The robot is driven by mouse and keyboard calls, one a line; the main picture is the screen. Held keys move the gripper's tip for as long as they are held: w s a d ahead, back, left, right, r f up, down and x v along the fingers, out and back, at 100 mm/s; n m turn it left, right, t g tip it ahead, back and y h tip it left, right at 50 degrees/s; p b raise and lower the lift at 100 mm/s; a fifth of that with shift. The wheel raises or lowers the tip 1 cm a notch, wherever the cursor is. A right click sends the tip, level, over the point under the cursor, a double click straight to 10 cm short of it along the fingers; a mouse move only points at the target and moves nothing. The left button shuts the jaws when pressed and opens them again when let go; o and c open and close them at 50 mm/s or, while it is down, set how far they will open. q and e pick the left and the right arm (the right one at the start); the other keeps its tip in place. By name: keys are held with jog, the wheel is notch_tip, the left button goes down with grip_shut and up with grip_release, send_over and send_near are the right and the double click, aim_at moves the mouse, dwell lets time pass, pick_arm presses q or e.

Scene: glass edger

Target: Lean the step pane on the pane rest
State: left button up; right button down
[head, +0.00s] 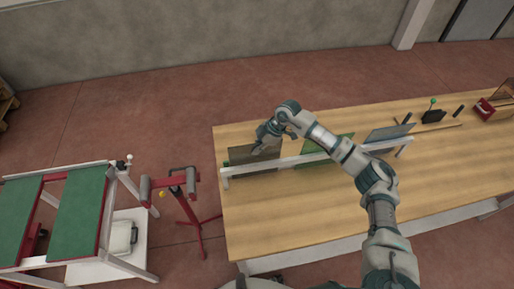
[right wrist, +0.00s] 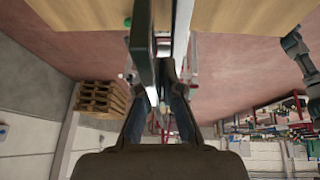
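A white pane rest (head: 305,158) runs as a long rail along the wooden table. A brownish pane (head: 240,156) leans at its left end, a green pane (head: 340,142) at its middle and a grey pane (head: 389,132) near its right end. I cannot tell by look which is the step pane. My right gripper (head: 262,140) is at the upper edge of the brownish pane and hides part of it. In the right wrist view a gap shows between the fingertips (right wrist: 158,88); a dark pane edge (right wrist: 142,45) lies by the left finger. My left gripper is not in view.
The wooden table (head: 290,215) is clear in front of the rest. At its far right are a red box (head: 490,110) and small tools. To the left stand a red roller stand (head: 190,190) and a rack with green panels (head: 82,205).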

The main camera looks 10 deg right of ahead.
jog(key=shift+f, duration=0.3)
jog(key=c, duration=1.2)
grip_release()
jog(key=shift+c, duration=0.2)
jog(key=shift+f, duration=0.15)
jog(key=w+v, duration=0.1)
jog(key=v, duration=1.1)
jog(key=shift+s, duration=0.4)
